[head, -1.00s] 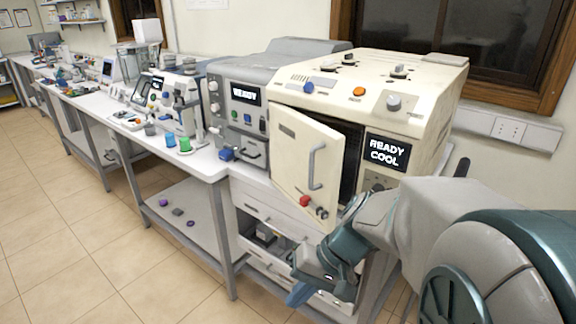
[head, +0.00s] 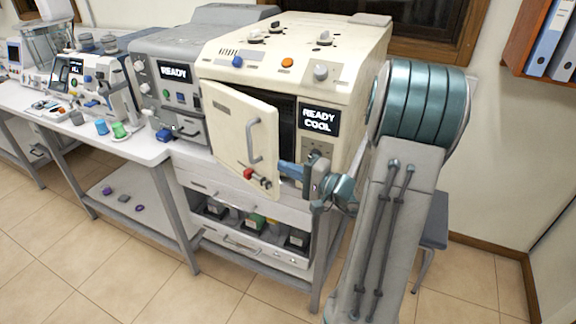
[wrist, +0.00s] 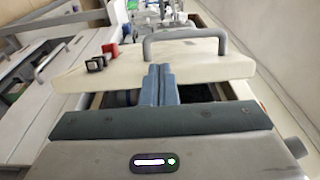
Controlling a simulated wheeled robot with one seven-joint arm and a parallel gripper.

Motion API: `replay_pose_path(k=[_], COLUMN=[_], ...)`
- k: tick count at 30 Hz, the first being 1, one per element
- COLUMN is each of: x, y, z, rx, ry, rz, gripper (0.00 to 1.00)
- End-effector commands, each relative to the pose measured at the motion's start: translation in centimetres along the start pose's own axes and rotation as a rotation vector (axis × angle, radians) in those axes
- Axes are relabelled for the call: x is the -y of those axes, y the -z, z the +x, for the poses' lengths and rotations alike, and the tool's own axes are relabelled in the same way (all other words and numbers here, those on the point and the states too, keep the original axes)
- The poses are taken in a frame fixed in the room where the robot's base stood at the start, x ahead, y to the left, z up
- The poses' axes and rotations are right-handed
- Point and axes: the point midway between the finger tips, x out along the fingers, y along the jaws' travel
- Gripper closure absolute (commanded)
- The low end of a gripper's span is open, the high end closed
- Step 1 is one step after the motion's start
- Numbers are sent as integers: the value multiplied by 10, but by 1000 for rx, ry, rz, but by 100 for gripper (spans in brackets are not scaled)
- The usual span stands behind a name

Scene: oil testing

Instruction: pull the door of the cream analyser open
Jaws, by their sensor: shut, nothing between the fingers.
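The cream analyser (head: 345,75) stands on the bench, its display reading "READY COOL". Its cream door (head: 228,125) is ajar, with a dark gap between its right edge and the display panel. The door carries a grey bar handle (head: 254,140) and a red knob (head: 248,174). My gripper (head: 284,167) is at the door's right edge by the gap, its blue fingers shut and empty. In the wrist view the fingertips (wrist: 160,68) overlap the edge of the door (wrist: 110,67), apart from the handle (wrist: 185,36). Whether they touch the door I cannot tell.
A grey instrument (head: 165,85) stands left of the analyser. Blue (head: 102,127) and green (head: 120,131) cups sit on the bench further left. Drawers and a shelf with containers (head: 255,222) lie below the analyser. A stool (head: 430,210) stands at the right. The floor in front is clear.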

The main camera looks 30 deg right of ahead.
Motion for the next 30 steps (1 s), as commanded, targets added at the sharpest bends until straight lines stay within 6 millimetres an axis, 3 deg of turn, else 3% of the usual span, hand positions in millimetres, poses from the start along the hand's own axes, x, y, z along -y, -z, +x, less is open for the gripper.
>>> replay_pose_path(k=[6,12,30], x=[3,2,-1], y=[-1,-1,0], z=[41,63,72], rx=[4,3,-1], ry=[-1,-2,-1], rz=[3,1,-1], gripper=[100,100,100])
